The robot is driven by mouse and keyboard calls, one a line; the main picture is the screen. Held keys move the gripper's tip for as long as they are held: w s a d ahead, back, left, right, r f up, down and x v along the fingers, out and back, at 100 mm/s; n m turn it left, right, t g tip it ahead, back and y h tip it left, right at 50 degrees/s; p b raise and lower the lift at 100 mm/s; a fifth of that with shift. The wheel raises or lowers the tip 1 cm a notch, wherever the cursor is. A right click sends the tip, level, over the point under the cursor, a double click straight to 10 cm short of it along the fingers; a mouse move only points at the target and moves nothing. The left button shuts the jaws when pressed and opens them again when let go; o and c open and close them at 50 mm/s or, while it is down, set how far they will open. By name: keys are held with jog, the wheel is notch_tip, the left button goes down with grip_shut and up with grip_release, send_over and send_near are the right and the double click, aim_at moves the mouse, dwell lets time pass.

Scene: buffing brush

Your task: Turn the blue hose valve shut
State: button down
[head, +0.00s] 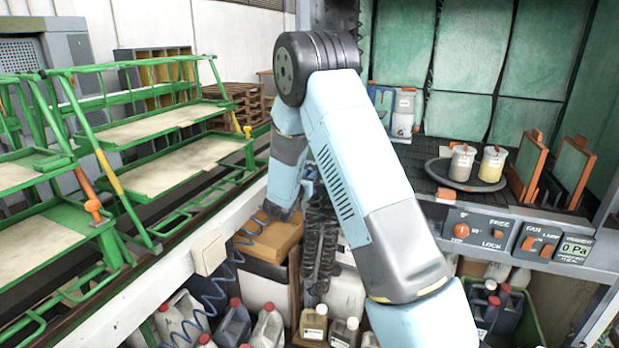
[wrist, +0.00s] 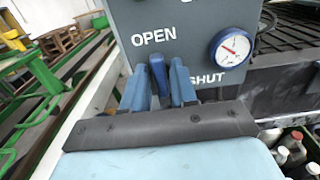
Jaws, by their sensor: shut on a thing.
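The blue valve handle (wrist: 158,74) stands out from a grey panel (wrist: 188,27) in the wrist view, between the words OPEN on its left and SHUT on its right. My gripper (wrist: 160,86) is shut on the handle, with one blue finger on each side of it. The handle looks nearly upright in this view, and its base is partly hidden. In the head view my forearm hides the valve and gripper.
A round gauge (wrist: 231,48) sits on the panel right of the handle. A coiled blue hose (head: 222,268) hangs below the bench. Green racks (head: 165,130) stand left. A dark round tray (head: 476,182) holds two cups at right. Jugs (head: 268,328) crowd the space below.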

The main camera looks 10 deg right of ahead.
jog(key=shift+m, duration=0.4)
jog(key=shift+s+d+f+m, duration=0.1)
jog(key=shift+f+m, duration=0.05)
jog(key=shift+m, duration=2.7)
jog(key=shift+s+d+f+m, duration=0.1)
jog(key=shift+f+m, duration=0.05)
jog(key=shift+m, duration=2.65)
jog(key=shift+s+d+f+m, duration=0.1)
jog(key=shift+f+m, duration=0.05)
jog(key=shift+m, duration=2.7)
jog(key=c, duration=1.3)
grip_release()
jog(key=shift+o, duration=0.9)
jog(key=shift+r, duration=0.1)
jog(key=shift+a, duration=0.15)
